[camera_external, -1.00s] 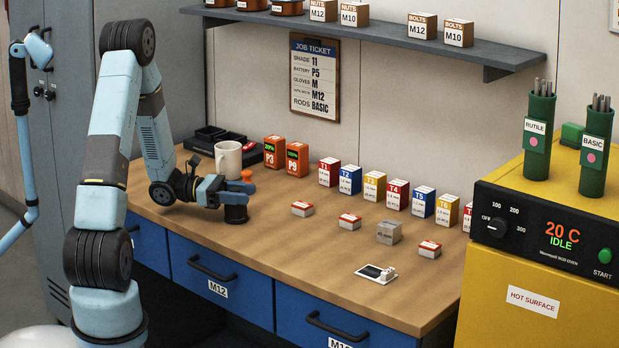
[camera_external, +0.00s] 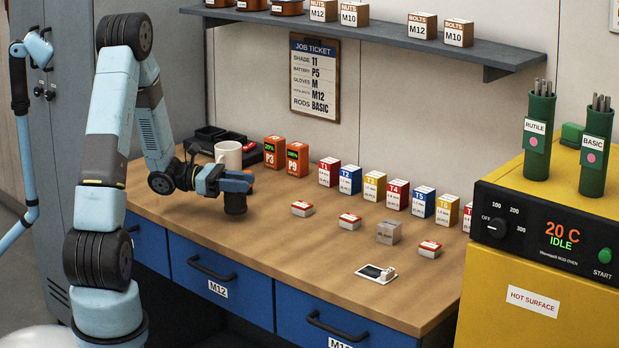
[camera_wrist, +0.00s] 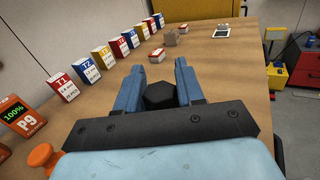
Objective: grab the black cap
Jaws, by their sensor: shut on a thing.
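The black cap (camera_wrist: 160,95) is a dark, faceted piece between the two blue fingers of my gripper (camera_wrist: 160,78) in the wrist view. In the external view the cap (camera_external: 235,204) hangs below the fingers of my gripper (camera_external: 240,182), at the left part of the bench. My gripper is shut on it. The cap's bottom appears a little above the bench top; the fingers hide its upper part in the external view.
An orange knob-like piece (camera_wrist: 41,156) stands close beside my gripper. A white mug (camera_external: 228,155) and orange battery boxes (camera_external: 297,158) are behind it. Coloured boxes (camera_external: 350,179) line the back. The bench top (camera_external: 270,250) in front is clear.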

